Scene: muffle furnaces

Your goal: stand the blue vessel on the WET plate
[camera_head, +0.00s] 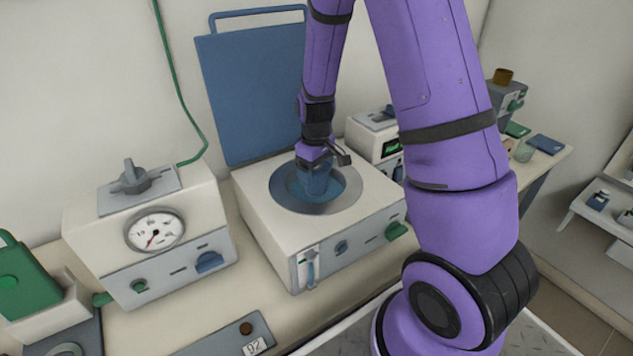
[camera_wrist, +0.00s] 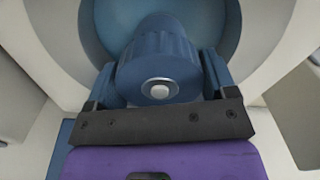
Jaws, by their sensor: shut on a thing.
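The blue vessel (camera_head: 315,184) is in the round blue-lined well (camera_head: 345,185) of a white box-shaped unit (camera_head: 262,228). My gripper (camera_head: 320,160) reaches down from above and is shut on the vessel's upper part. In the wrist view the vessel (camera_wrist: 158,45) has a ribbed side and a round end with a pale button, and the fingers of my gripper (camera_wrist: 160,84) flank it. How far the vessel's bottom is from the well floor is hidden. I cannot make out a plate marked WET in either view.
A raised blue lid (camera_head: 252,95) stands behind the well. A gauge unit (camera_head: 150,235) is at left, with a green item (camera_head: 25,280) beyond it. A dark plate marked 92 (camera_head: 228,341) lies in front. Another white unit (camera_head: 372,140) stands right of the well.

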